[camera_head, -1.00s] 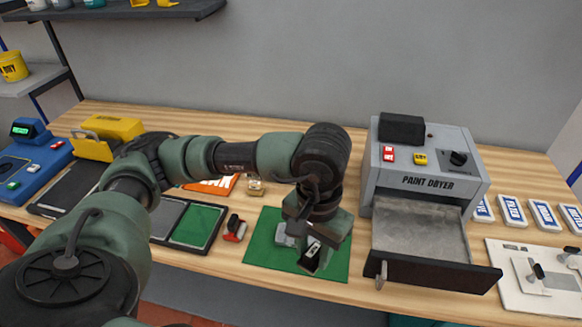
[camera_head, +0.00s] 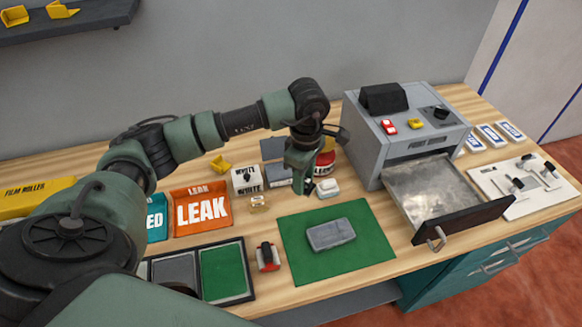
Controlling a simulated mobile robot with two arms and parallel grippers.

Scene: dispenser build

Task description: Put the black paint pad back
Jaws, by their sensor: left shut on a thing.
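My left gripper (camera_head: 307,178) is shut on a small dark thing (camera_head: 308,189), apparently the black paint pad, mostly hidden by the fingers. It is at the back of the bench, just left of a small whitish pad (camera_head: 328,188) and in front of a red container (camera_head: 325,161). I cannot tell whether the held pad touches the bench. A red pad with a dark handle (camera_head: 267,257) stands left of the green mat (camera_head: 372,250). My right gripper is not in view.
A grey block (camera_head: 330,234) lies on the mat. The paint dryer (camera_head: 410,133) stands to the right, its drawer (camera_head: 470,219) pulled out. The mat's front is clear.

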